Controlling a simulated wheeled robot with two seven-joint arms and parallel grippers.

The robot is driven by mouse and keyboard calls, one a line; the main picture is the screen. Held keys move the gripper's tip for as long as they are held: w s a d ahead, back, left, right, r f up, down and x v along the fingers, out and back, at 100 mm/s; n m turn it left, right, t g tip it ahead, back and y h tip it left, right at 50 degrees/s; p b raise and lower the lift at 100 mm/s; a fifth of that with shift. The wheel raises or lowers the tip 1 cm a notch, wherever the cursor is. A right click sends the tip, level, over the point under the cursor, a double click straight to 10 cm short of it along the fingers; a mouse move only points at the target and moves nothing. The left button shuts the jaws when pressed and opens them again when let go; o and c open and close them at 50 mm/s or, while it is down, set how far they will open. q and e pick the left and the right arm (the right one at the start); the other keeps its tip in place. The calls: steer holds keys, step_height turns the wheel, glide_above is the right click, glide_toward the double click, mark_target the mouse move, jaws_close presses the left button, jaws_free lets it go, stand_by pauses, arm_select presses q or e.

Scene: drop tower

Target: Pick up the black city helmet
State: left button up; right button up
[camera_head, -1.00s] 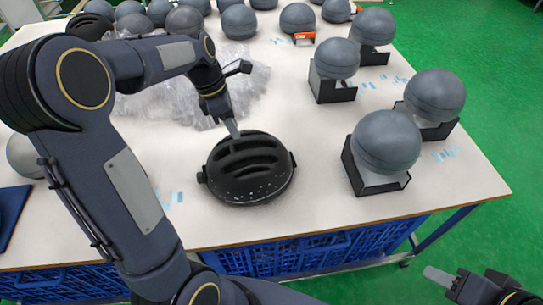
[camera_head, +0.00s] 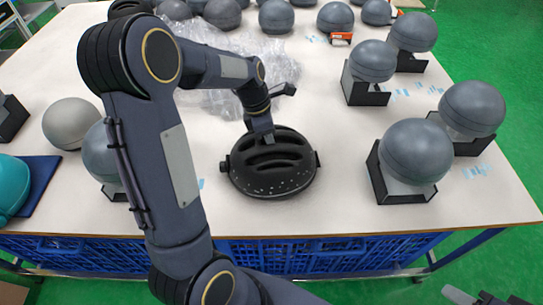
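The black city helmet (camera_head: 272,172) sits on the white table in the middle of the head view, its vented top facing up. My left gripper (camera_head: 266,136) reaches down from above to the helmet's far edge. Its fingertips are at or over the rim and partly hidden, so I cannot tell whether they are shut on it. My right gripper (camera_head: 452,292) shows only in part at the lower right, off the table, with no helmet near it.
Grey head-shaped balls on black stands, such as one at the right (camera_head: 414,152), line the table. Clear plastic wrap (camera_head: 215,100) lies behind the helmet. A teal helmet (camera_head: 12,185) rests on a blue mat (camera_head: 42,180) at the left. Blue crates (camera_head: 300,252) sit under the table.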

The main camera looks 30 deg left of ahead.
arm_select(q)
jaws_close()
steer(key=shift+r, duration=0.1)
